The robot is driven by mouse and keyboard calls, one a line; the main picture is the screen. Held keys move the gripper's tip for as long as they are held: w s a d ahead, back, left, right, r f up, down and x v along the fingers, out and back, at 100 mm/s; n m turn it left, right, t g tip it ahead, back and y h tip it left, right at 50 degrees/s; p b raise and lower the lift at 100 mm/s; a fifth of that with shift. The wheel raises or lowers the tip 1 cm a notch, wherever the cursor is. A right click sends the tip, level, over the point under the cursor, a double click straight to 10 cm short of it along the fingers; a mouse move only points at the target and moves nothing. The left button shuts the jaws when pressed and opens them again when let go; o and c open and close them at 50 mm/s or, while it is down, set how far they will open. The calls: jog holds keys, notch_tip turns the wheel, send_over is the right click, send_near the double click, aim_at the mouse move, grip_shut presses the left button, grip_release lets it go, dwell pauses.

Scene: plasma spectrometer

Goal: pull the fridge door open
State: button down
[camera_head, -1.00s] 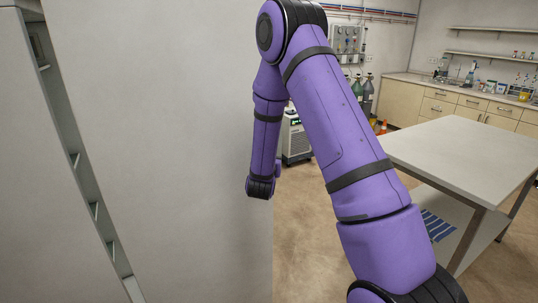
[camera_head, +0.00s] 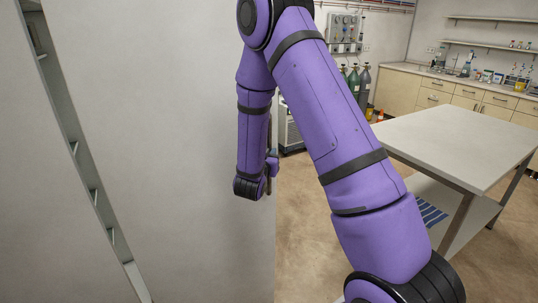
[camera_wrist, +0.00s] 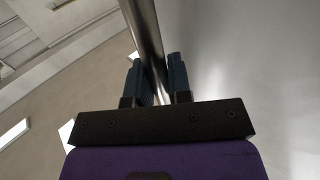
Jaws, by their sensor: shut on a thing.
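The fridge door (camera_head: 170,130) is a large pale grey panel filling the left of the head view. A narrow slanting gap (camera_head: 88,185) runs along its left edge, with small shelf-like edges inside. The handle (camera_wrist: 144,28) is a round metal bar beside the door face in the wrist view. My gripper (camera_wrist: 157,64) has one dark finger on each side of the bar and is shut on it. In the head view, my wrist hangs near the door's right edge and hides the fingers and most of the handle.
A pale table (camera_head: 455,140) with a lower shelf stands at the right. Gas cylinders (camera_head: 358,85) and a wall panel are behind my arm. A counter (camera_head: 465,95) with bottles lines the back. The floor (camera_head: 305,220) between door and table is clear.

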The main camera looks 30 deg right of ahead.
jog(key=c, duration=1.1)
grip_release()
jog(key=v, duration=1.1)
jog(key=shift+w, duration=0.1)
